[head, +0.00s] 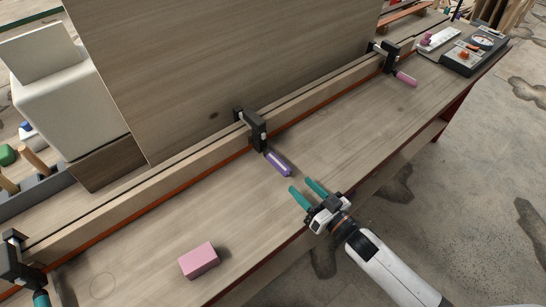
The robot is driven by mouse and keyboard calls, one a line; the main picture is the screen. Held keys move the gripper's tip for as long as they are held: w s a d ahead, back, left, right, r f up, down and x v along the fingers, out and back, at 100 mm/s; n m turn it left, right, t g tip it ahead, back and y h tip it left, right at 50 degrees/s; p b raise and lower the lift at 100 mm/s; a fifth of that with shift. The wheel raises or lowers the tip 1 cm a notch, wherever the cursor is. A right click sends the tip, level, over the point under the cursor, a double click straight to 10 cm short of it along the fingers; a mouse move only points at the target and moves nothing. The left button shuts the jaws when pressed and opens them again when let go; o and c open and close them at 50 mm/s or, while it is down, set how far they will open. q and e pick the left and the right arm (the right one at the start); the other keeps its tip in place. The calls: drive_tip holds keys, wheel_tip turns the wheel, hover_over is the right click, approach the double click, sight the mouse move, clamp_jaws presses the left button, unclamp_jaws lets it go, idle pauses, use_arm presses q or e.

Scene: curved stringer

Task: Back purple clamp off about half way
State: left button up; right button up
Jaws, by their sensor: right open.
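The purple clamp (278,162) is a black-bodied clamp with a purple handle, in the middle of the head view. Its black body (252,127) sits over the long wooden strip, and its handle points toward the front of the bench. My right gripper (304,190) has teal fingers, is open and empty, and is just in front and to the right of the purple handle's end, apart from it. My left gripper is not in view. Whether the clamp's screw pad touches the wood is too small to tell.
A pink-handled clamp (404,78) is at the far right and a teal-handled clamp (18,262) at the near left. A pink block (199,260) lies on the bench (150,255). A tall wooden panel (220,60) stands behind the strip (190,150). The bench between block and gripper is clear.

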sight(279, 164)
drive_tip(key=x, duration=0.4)
drive_tip(key=shift+w+a+r+p, duration=0.15)
drive_tip(key=shift+w+r+p, duration=0.1)
drive_tip(key=shift+r+p, duration=0.1)
drive_tip(key=x, duration=0.4)
drive_tip(key=shift+w+a+f, duration=0.2)
drive_tip(key=shift+w+f, duration=0.05)
drive_tip(key=shift+f, duration=0.05)
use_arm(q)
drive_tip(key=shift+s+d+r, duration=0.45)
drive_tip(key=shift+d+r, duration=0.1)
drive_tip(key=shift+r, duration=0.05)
use_arm(e)
drive_tip(key=shift+w+a, duration=0.45)
drive_tip(key=shift+w, duration=0.1)
drive_tip(key=shift+c, duration=0.2)
drive_tip(key=c, duration=1)
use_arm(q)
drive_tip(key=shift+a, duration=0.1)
use_arm(e)
drive_tip(key=shift+o, duration=0.2)
